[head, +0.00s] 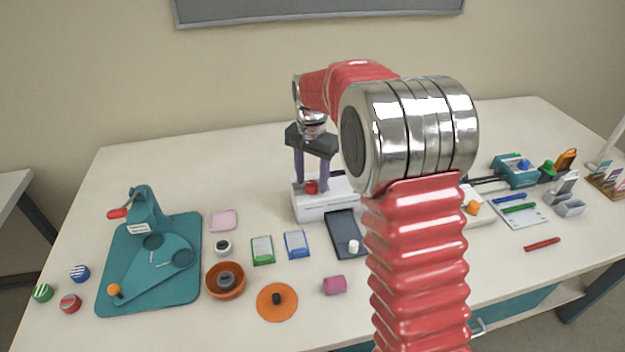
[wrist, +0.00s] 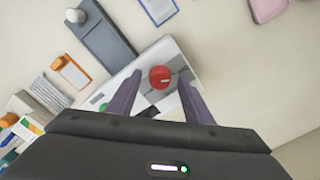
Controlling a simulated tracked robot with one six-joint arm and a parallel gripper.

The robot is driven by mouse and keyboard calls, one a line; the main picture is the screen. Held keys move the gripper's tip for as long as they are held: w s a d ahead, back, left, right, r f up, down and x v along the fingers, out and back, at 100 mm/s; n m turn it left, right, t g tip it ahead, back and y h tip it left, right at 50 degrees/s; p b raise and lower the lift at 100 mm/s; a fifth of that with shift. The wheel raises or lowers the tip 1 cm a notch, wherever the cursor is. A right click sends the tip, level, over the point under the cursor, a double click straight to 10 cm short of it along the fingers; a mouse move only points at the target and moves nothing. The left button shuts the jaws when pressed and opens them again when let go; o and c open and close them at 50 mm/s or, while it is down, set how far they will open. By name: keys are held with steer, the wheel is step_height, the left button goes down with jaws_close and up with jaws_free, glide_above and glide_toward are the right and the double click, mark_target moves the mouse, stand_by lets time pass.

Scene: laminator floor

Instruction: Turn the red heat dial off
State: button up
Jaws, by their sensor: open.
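The red heat dial (head: 311,187) is a small round knob on the white laminator (head: 325,209) at the middle of the table. In the wrist view the red dial (wrist: 160,76) shows from above, with a dark line beside it on the white casing (wrist: 185,62). My gripper (head: 313,182) points down over the laminator, and its two purple fingers are apart. In the wrist view my gripper's fingertips (wrist: 160,80) stand left and right of the dial, with visible gaps. Whether they reach down to the dial's height is hard to tell. My arm hides the laminator's right part.
A dark grey slab with a white knob (head: 345,234) lies in front of the laminator. A green card (head: 262,250), a blue card (head: 297,244) and a pink pad (head: 223,220) lie to the left. A teal press (head: 150,260) stands farther left. Bare table lies behind the laminator.

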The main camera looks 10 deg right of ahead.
mark_target(312, 184)
step_height(312, 184, up, 13)
stand_by(0.5)
steer(key=shift+w, duration=0.1)
steer(key=s+f+n, duration=0.4)
steer(key=s, duration=0.1)
steer(key=s+r+n+t, duration=0.2)
steer(key=s+n+t, duration=0.2)
steer(key=s, duration=2.3)
steer(key=shift+s+r+n+t, duration=0.15)
steer(key=shift+s+n+t, duration=0.25)
steer(key=shift+t, duration=0.4)
steer(key=shift+c, duration=0.5)
